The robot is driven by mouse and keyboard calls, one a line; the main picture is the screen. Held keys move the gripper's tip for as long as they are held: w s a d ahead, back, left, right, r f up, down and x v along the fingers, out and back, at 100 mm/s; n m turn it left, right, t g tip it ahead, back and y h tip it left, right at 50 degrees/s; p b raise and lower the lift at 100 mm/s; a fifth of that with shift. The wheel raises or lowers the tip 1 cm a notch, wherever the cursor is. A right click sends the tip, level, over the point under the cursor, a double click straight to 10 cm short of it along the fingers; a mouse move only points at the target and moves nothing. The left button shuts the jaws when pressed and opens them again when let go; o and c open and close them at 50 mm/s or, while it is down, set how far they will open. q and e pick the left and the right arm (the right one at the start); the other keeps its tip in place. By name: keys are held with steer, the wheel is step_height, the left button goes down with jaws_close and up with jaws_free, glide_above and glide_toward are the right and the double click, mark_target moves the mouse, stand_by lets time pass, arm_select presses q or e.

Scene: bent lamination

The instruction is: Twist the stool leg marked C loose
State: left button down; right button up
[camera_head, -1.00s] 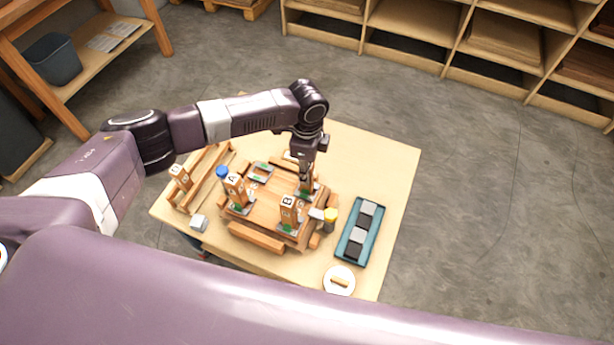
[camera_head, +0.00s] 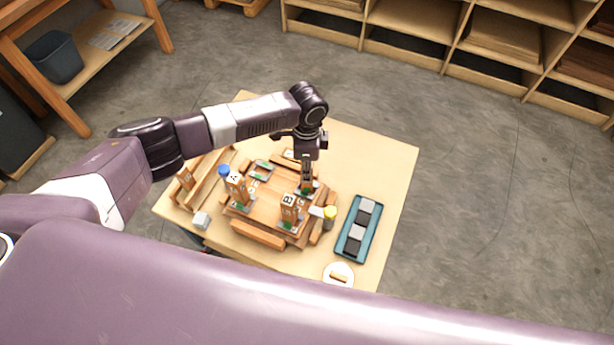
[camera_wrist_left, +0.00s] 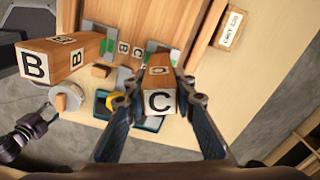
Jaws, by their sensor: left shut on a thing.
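The stool leg marked C (camera_wrist_left: 158,98) stands upright, its lettered end between the two fingers of my left gripper (camera_wrist_left: 158,92) in the left wrist view. The fingers are shut on it from both sides. In the head view my left gripper (camera_head: 307,168) comes down from above onto this leg, at the far right corner of the wooden stool seat (camera_head: 268,205). Leg A (camera_head: 236,184) and leg B (camera_head: 289,206) stand upright at other corners; B also shows in the left wrist view (camera_wrist_left: 62,60). A dark mechanical part at that view's lower left may be my right gripper; its jaws are unclear.
A teal tray (camera_head: 345,248) with grey and black blocks lies right of the seat. A yellow-topped container (camera_head: 329,217), a white round dish (camera_head: 332,268), a blue-topped item (camera_head: 224,170) and a grey block (camera_head: 202,220) stand around it. The table's (camera_head: 385,165) right side is mostly clear.

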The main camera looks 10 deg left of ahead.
arm_select(q)
steer(key=n+p, duration=0.2)
steer(key=n, duration=0.1)
stand_by(0.4)
steer(key=shift+n+p, duration=1.55)
steer(key=shift+n, duration=0.35)
